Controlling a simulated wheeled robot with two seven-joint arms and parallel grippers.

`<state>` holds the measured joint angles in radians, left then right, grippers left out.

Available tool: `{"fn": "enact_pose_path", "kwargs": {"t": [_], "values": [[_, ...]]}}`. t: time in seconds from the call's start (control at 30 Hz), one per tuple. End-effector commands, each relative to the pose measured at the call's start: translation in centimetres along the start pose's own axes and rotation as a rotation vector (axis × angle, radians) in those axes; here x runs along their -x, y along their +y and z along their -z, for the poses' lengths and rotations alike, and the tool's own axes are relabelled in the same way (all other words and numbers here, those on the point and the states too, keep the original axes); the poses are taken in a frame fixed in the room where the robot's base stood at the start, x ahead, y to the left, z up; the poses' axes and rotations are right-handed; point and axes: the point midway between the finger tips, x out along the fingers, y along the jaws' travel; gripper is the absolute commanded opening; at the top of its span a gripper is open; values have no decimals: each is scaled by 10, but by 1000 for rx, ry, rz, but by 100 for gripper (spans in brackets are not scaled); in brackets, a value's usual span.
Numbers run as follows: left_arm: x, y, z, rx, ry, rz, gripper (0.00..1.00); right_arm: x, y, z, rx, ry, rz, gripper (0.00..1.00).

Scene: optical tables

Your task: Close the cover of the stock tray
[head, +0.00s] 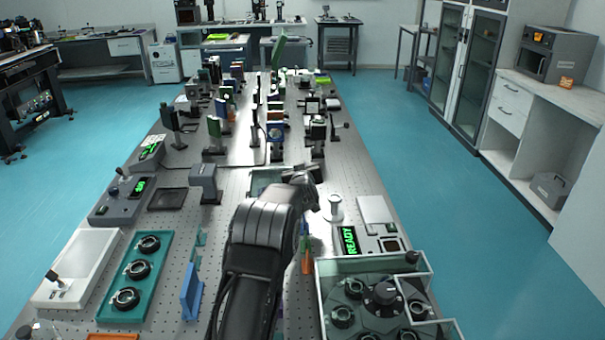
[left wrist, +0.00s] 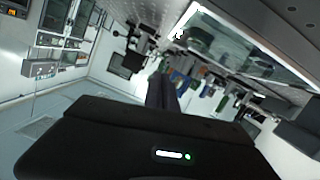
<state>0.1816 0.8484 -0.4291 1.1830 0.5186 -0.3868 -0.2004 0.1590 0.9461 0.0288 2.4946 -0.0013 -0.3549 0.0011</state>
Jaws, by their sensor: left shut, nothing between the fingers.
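My left arm comes up from the bottom middle of the head view, and its gripper (head: 308,172) is over the bench, shut and empty. A dark green, flat tray-like thing (head: 262,178) lies just behind the gripper, partly hidden by my arm. I cannot tell surely whether it is the stock tray or how its cover stands. In the left wrist view, my gripper's dark body (left wrist: 150,140) fills the bottom. A clear panel with a bright white edge (left wrist: 245,45) is at the upper right, apart from the gripper body. My right gripper is not in view.
A clear-walled box (head: 325,300) with a dark carousel is at the lower right. Several optic mounts crowd the far bench.

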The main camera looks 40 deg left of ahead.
Motion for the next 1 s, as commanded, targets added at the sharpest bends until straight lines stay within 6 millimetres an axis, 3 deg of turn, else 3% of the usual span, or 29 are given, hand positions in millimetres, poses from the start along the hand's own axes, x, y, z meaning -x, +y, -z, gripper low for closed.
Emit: {"fn": "enact_pose_path", "kwargs": {"t": [0.3, 0.43, 0.6, 1.0], "values": [[57, 3, 0, 3, 4, -2, 0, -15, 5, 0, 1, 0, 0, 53], [74, 4, 0, 1, 4, -1, 0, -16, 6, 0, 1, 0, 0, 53], [83, 4, 0, 0, 4, 0, 0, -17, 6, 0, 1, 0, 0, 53], [83, 3, 1, 0, 5, 1, 0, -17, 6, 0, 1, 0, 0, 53]]}}
